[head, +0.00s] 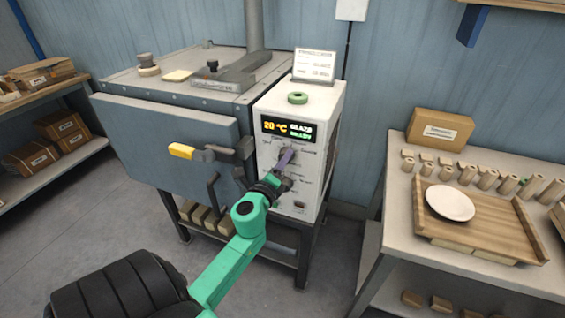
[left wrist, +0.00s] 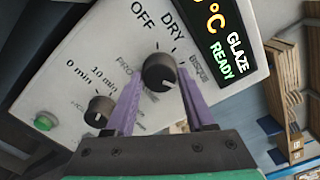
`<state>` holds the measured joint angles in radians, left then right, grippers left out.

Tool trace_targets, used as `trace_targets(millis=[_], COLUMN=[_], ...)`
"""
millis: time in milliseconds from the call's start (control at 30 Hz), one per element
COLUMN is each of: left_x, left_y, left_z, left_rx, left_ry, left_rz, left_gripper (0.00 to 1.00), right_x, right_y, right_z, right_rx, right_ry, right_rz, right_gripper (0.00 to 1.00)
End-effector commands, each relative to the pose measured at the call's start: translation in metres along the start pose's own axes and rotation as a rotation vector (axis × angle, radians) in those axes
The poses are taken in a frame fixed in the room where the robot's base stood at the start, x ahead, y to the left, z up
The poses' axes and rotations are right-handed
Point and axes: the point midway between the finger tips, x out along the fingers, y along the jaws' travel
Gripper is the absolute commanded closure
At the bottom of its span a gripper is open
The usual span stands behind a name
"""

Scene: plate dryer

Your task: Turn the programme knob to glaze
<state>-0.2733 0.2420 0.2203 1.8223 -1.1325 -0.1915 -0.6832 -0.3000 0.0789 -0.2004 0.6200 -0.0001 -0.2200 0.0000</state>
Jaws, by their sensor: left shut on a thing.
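The programme knob (left wrist: 158,70) is a dark round knob on the white control panel (left wrist: 75,75), with OFF, DRY, PROGRAMME and BISQUE printed around it. My left gripper (left wrist: 160,80) has its two purple fingers on either side of the knob and is shut on it. In the head view my left gripper (head: 286,158) reaches the panel below the display and hides most of the knob. The display (head: 287,128) reads 20 °C, GLAZE, READY. The GLAZE mark by the knob and the exact pointer direction cannot be made out. My right gripper is not in view.
A smaller timer knob (left wrist: 101,108) and a green button (left wrist: 45,122) sit beside the programme knob. The grey kiln (head: 160,125) with a yellow-tipped handle (head: 182,151) stands left of the panel. A table (head: 390,215) with a tray (head: 500,232) and white plate (head: 450,203) is at the right.

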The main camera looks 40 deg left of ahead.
Motion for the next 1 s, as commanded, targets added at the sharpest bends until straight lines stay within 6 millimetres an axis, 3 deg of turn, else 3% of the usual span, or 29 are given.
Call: trace_targets(millis=[33, 400, 433, 500, 833, 1000], left_x=[0.002, 0.002, 0.001, 0.001, -0.001, -0.022], left_y=[-0.007, -0.007, -0.007, -0.006, -0.002, 0.001], left_z=[0.006, 0.007, 0.007, 0.006, 0.002, 0.0], left_rx=[0.007, 0.011, 0.011, 0.01, 0.008, 0.008], left_ry=[-0.013, -0.013, -0.013, -0.011, -0.004, -0.001], left_rz=[-0.012, -0.012, -0.012, -0.011, -0.005, -0.003], left_gripper=[1.0, 1.0, 0.42, 0.15, 0.15, 0.15], right_x=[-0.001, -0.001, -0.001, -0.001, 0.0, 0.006], right_y=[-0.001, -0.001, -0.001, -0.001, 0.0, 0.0], right_z=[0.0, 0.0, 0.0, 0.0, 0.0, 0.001], right_rx=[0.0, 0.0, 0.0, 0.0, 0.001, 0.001], right_ry=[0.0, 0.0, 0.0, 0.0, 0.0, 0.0], right_rz=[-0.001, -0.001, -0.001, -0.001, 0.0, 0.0], right_gripper=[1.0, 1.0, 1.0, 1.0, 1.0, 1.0])
